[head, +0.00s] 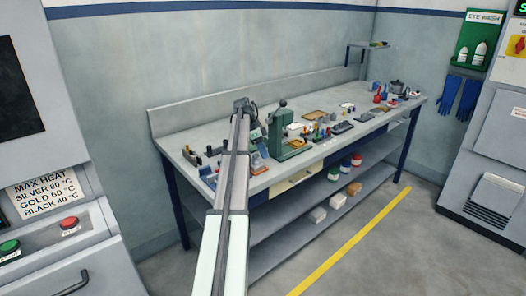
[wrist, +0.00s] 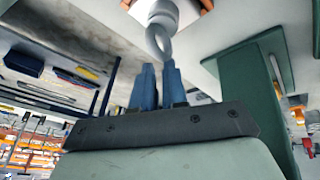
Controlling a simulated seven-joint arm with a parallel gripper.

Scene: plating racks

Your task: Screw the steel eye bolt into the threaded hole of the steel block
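The steel eye bolt (wrist: 161,17) is at the top of the wrist view, its ring hanging toward my fingers and its collar toward the top edge. In the head view my gripper (head: 243,103) is small over the workbench, and I cannot make out the bolt there.
A green press (head: 288,135) stands on the workbench (head: 215,138) right of my arm. Small tools and parts lie left of my arm; bottles and trays lie farther right. An orange-edged piece (wrist: 207,4) is near the bolt in the wrist view. A wall backs the bench.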

